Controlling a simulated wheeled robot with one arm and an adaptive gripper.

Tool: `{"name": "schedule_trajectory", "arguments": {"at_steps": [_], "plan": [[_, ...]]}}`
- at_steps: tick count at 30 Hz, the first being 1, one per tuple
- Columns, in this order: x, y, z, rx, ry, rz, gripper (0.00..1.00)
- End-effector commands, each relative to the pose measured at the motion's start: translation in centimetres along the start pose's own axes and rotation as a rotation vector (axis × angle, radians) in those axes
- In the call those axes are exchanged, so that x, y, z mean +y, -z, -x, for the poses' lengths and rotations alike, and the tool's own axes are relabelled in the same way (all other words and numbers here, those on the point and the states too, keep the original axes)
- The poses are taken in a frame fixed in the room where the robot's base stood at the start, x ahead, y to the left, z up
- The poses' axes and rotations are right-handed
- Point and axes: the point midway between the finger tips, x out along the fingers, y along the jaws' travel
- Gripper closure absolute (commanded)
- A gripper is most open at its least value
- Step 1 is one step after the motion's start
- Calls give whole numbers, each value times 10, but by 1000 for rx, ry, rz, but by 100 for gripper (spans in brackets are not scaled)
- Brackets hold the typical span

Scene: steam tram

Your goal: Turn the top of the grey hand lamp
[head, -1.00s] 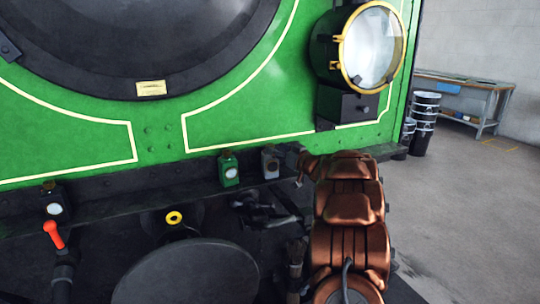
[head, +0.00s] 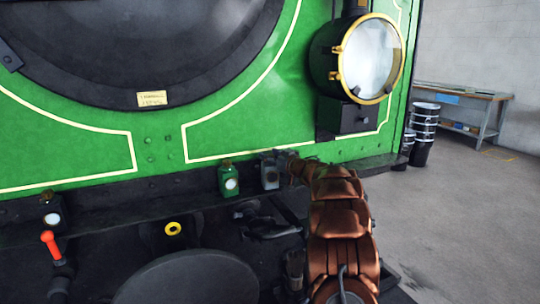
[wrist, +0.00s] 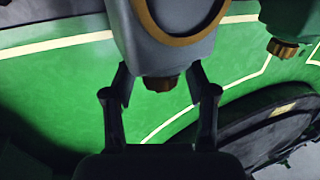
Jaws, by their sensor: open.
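The grey hand lamp (head: 270,180) stands upright on the dark ledge at the front of the green tram, right of a green hand lamp (head: 229,181). In the wrist view the grey lamp (wrist: 165,48) appears upside down, with its brown top (wrist: 160,83) pointing toward my gripper (wrist: 162,90). The two fingers are open, one on each side of the brown top, with gaps between. In the head view my gripper (head: 281,157) is at the top of the grey lamp, and my copper arm hides part of the area to its right.
The green lamp's brown top (wrist: 283,48) is close beside in the wrist view. A black hand lamp (head: 52,212) and a red-handled lever (head: 51,243) are at the left. A large brass-rimmed headlamp (head: 368,60) juts out above.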

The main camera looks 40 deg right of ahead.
Motion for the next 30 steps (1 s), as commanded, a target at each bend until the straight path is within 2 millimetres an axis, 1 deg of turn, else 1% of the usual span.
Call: {"name": "schedule_trajectory", "arguments": {"at_steps": [10,26,27,30], "plan": [[0,0,-2,0,0,-1,43],[0,0,-2,0,0,-1,98],[0,0,-2,0,0,-1,100],[0,0,-2,0,-1,-1,100]]}}
